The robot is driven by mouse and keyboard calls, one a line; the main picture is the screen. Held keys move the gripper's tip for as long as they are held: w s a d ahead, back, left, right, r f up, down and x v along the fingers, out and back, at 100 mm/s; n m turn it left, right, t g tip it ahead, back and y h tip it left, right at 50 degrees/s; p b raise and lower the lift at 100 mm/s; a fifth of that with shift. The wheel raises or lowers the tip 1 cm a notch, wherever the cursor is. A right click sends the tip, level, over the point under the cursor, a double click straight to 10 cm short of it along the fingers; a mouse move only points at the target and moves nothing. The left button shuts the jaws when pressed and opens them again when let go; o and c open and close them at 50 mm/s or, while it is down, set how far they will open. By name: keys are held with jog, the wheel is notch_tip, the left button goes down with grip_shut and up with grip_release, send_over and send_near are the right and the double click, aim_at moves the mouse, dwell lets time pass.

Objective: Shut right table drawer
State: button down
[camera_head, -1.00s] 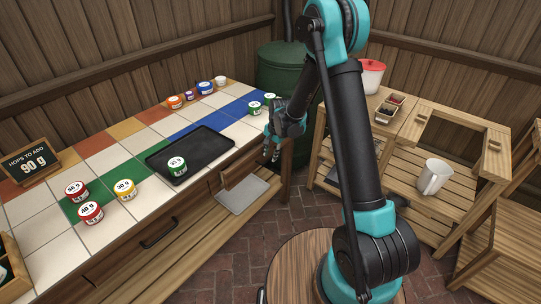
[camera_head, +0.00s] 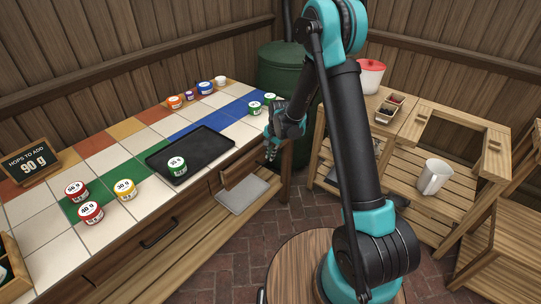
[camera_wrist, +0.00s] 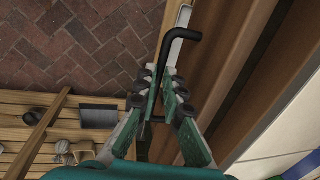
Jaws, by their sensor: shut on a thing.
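The right table drawer (camera_head: 237,174) is under the far right part of the tiled table (camera_head: 40,209), partly hidden by my arm. It seems to stand out a little from the table front; how far is hard to tell. Its black bar handle (camera_wrist: 189,35) shows in the wrist view at the top, beside the brown wood front. My gripper (camera_head: 271,157) is at the drawer front. In the wrist view, my gripper (camera_wrist: 172,72) has its fingers closed around the handle bar.
A black tray (camera_head: 215,145) with a green-labelled jar lies on the table, with several other jars around it. A grey slab (camera_head: 242,195) lies on the shelf below the drawer. Brick floor (camera_head: 300,208) is open between the table and the wooden stand (camera_head: 450,206) at right.

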aim_at(263, 150)
jog(key=shift+w+a, duration=0.65)
jog(key=shift+a, duration=0.2)
jog(key=shift+w+a, duration=0.65)
jog(key=shift+a, duration=0.2)
jog(key=c, duration=1.6)
grip_release()
jog(key=shift+a, duration=0.1)
jog(key=shift+c, duration=0.2)
